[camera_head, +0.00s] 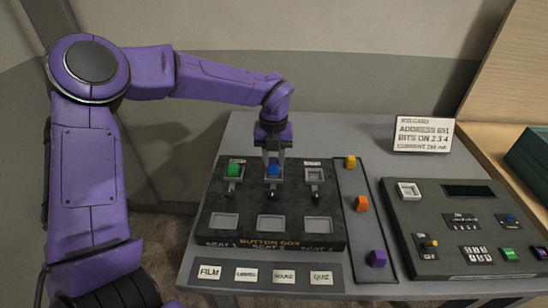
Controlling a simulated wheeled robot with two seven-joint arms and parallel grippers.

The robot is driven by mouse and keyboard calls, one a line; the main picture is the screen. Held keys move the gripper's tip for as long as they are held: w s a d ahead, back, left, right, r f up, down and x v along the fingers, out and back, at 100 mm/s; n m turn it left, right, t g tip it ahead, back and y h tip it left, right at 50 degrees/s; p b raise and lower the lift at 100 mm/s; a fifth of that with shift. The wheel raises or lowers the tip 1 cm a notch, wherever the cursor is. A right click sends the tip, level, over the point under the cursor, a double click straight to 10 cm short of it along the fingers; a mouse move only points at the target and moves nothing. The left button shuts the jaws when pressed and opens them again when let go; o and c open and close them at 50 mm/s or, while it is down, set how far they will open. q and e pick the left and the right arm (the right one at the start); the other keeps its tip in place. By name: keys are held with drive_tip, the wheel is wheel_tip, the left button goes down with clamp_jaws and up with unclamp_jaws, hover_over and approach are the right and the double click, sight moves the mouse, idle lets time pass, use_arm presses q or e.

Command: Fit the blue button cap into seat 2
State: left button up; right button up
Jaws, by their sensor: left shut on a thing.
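My left gripper (273,158) reaches in from the left and points down over the back row of the dark button box (298,233). It is shut on the blue button cap (273,170), which sits at or just above the middle back holder. I cannot tell whether the cap touches that holder. Seat 2 (271,223) is the middle square recess in the front row and is empty. A green cap (235,169) rests on the back left holder. The back right holder (314,175) is empty. My right gripper is not in view.
Yellow (350,162), orange (361,203) and purple (377,258) caps lie on a strip right of the box. A grey console (470,207) stands further right. A job card (423,134) stands behind. Several labels (246,275) line the table front.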

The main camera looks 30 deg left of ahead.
use_arm(q)
drive_tip(key=shift+f+b, duration=0.65)
drive_tip(key=shift+f, duration=0.2)
idle(0.6)
drive_tip(key=o, duration=1.1)
wheel_tip(320, 180, up, 11)
drive_tip(key=b, duration=0.1)
drive_tip(key=shift+f+b, duration=0.2)
drive_tip(key=shift+b, duration=0.1)
